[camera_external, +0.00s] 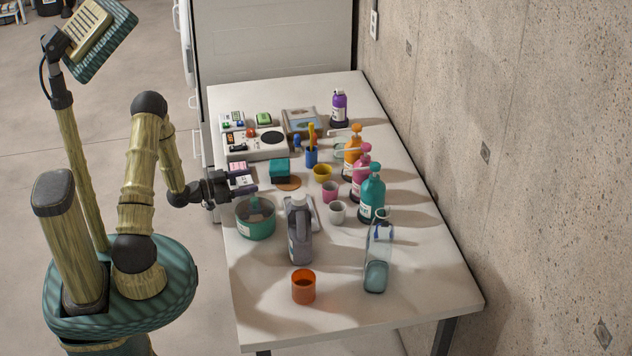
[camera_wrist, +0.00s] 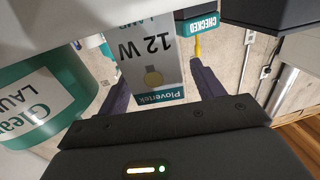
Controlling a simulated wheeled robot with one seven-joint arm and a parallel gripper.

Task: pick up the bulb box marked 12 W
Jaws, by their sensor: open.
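The bulb box marked 12 W (camera_wrist: 150,68) shows in the wrist view. It has a grey face with dark lettering, a bulb picture and a teal Plovertek band. The lettering is upside down in that view. My gripper (camera_wrist: 160,80) is open, with one dark finger on each side of the box; I cannot tell whether either finger touches it. In the outside view my gripper (camera_external: 236,187) is low at the table's left edge, beside small pale boxes. There the 12 W mark is too small to read.
A teal tub (camera_external: 256,221) with a Clean Laundry label (camera_wrist: 32,98) stands close to my gripper. A teal block marked CHECKED (camera_wrist: 202,24) is on the other side. Bottles, cups and a grey jug (camera_external: 300,235) crowd the table (camera_external: 420,285). Its front right is clear.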

